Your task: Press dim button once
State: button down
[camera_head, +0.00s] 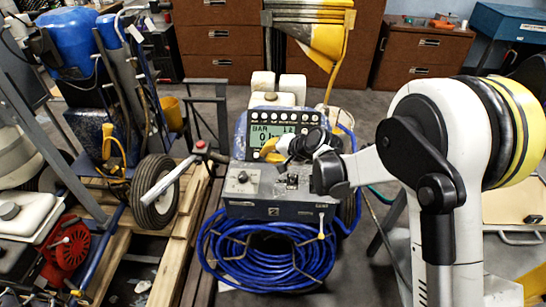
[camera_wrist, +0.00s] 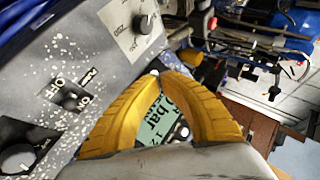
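The grey-green display (camera_head: 262,133) sits in a black panel (camera_head: 309,121) on the line striper. It shows "BAR" and digits. Small round buttons (camera_head: 275,117) run along its top edge, and others sit lower; their labels are too small to read, so I cannot tell which is dim. My gripper (camera_head: 267,148) has yellow fingers in front of the display's lower right part. In the wrist view, the fingers of my gripper (camera_wrist: 160,72) come together at the tips, with nothing visible held. Part of the display (camera_wrist: 155,125) shows between them. Contact with the panel cannot be told.
Below the display is a grey control box (camera_head: 265,195) with a knob (camera_head: 243,178). The wrist view shows a knob (camera_wrist: 143,24) and an ON/OFF switch (camera_wrist: 70,101). A coiled blue hose (camera_head: 265,262) hangs in front. A lever (camera_head: 170,178) juts out left.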

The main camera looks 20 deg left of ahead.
jog(key=w+f+b, duration=0.1)
jog(key=w+f, duration=0.1)
jog(key=w+a+f+b, duration=0.1)
jog(key=w+f+b, duration=0.1)
jog(key=w+f, duration=0.1)
jog(key=shift+w+a+f, duration=0.1)
jog(key=shift+w+f, duration=0.2)
jog(key=shift+f, duration=0.05)
dwell(1.3)
jog(key=shift+w+a+f+b, duration=0.1)
jog(key=shift+w+f+b, duration=0.2)
jog(key=shift+b, duration=0.05)
jog(key=shift+w+f+b, duration=0.3)
jog(key=shift+f, duration=0.05)
dwell(0.7)
jog(key=shift+r, duration=0.1)
jog(key=shift+s+r+p, duration=0.3)
jog(key=shift+s+r, duration=0.25)
jog(key=shift+s, duration=0.05)
jog(key=shift+s+r, duration=0.1)
dwell(0.3)
jog(key=shift+s+d+r+p, duration=0.25)
jog(key=shift+s+r+p, duration=0.2)
jog(key=shift+s+r, duration=0.45)
jog(key=shift+s+d+r+p, duration=0.25)
jog(key=shift+s+r+p, duration=0.15)
jog(key=shift+s+r, duration=0.4)
